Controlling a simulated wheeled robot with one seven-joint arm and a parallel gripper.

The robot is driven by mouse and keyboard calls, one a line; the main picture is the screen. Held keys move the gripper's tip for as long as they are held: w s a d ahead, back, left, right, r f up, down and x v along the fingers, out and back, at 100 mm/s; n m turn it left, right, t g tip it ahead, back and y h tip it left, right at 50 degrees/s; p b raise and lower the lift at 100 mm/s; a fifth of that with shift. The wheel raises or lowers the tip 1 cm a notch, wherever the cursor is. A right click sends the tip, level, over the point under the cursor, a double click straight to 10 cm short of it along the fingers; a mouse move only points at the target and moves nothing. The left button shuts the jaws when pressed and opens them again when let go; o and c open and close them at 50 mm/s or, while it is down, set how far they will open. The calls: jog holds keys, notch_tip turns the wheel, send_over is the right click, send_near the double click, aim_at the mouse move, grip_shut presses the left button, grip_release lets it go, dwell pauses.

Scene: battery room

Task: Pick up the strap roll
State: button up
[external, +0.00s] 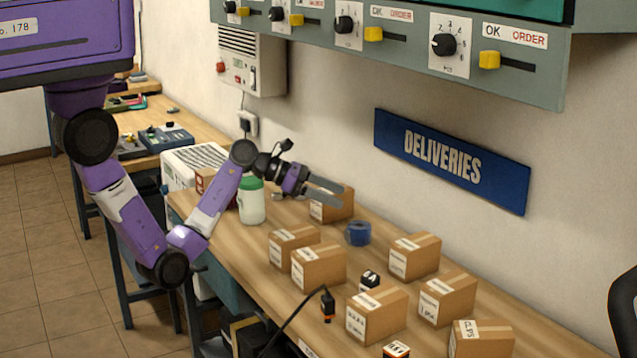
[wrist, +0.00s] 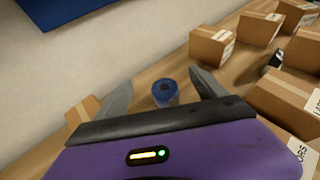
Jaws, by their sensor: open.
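The strap roll (external: 358,233) is a small blue roll standing on the wooden bench among cardboard boxes. My gripper (external: 340,194) is open and empty, above the bench and to the upper left of the roll in the external view. The gripper's grey fingers (wrist: 160,92) are spread apart in the wrist view. The roll stands clear of the fingers.
A box (external: 332,207) stands below my gripper, close to the roll. Boxes (external: 414,256) and (external: 293,246) stand on either side of it. A white jar with a green lid (external: 252,203) stands near my arm. The wall with a DELIVERIES sign (external: 450,160) runs behind.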

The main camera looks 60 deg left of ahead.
send_near(352, 225)
jog(key=x, duration=0.2)
jog(key=b+x, duration=0.1)
jog(key=x, duration=0.1)
jog(key=shift+w+f, duration=0.2)
jog(key=shift+f, duration=0.2)
jog(key=shift+r+x, duration=0.2)
jog(key=shift+x, duration=3.6)
jog(key=c, duration=1.6)
jog(key=shift+r, duration=0.1)
jog(key=shift+c, duration=0.2)
